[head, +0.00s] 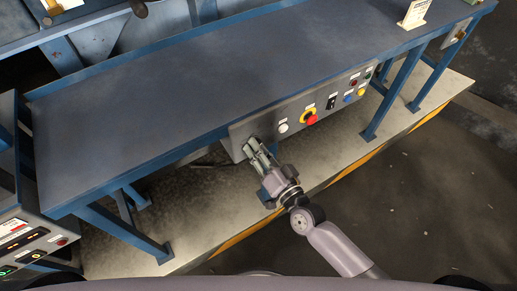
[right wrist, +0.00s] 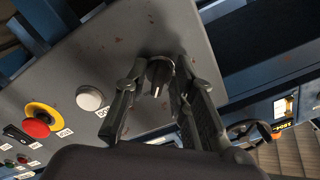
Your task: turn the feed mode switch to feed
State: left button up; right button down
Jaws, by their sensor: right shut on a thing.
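The feed mode switch is a dark rotary knob (right wrist: 159,74) on the grey control panel (right wrist: 110,40) in the right wrist view. Its pointer tilts down and slightly left in that picture. My right gripper (right wrist: 158,82) has its two fingers on either side of the knob and is shut on it. In the head view my right gripper (head: 255,149) reaches the left end of the grey panel (head: 238,132) under the blue table's front edge. The knob is hidden there behind the fingers. My left gripper is not in view.
A white button (head: 283,127) and a red emergency stop (head: 310,118) on yellow sit right of the gripper, with several small buttons beyond. The blue table top (head: 200,90) is mostly bare. Blue legs (head: 395,92) stand below. Another panel (head: 30,245) is at lower left.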

jog(key=shift+m, duration=0.8)
jog(key=c, duration=1.7)
grip_release()
jog(key=v, duration=1.2)
